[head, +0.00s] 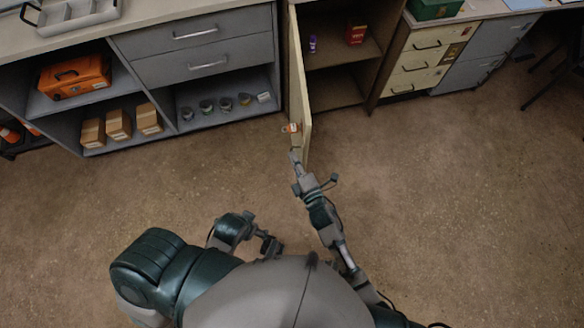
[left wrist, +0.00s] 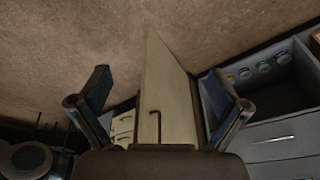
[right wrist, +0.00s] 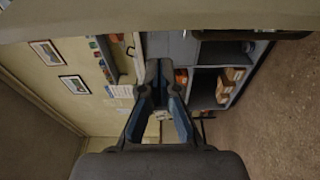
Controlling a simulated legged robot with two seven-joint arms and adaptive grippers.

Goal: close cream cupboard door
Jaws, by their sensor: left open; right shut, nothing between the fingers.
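The cream cupboard door (head: 302,85) stands open in the head view, swung out toward me from the left side of the cupboard opening (head: 340,55). An orange-and-white tag and a small handle show near its free edge. My right gripper (head: 293,156) is shut and empty, close to the door's near lower end on its outer, left side; I cannot tell if it touches. In the right wrist view its fingers (right wrist: 159,72) are together under a pale band across the top. My left gripper (head: 272,246) is open and empty near my body. The left wrist view shows the door (left wrist: 166,90) with its handle beyond the open fingers (left wrist: 157,82).
A grey shelf unit (head: 200,48) with drawers, an orange case (head: 75,77), boxes and small jars stands left of the door. A purple item and a red box (head: 356,32) stand inside the cupboard. Cream drawers (head: 420,62) stand to the right. The floor (head: 440,170) is clear.

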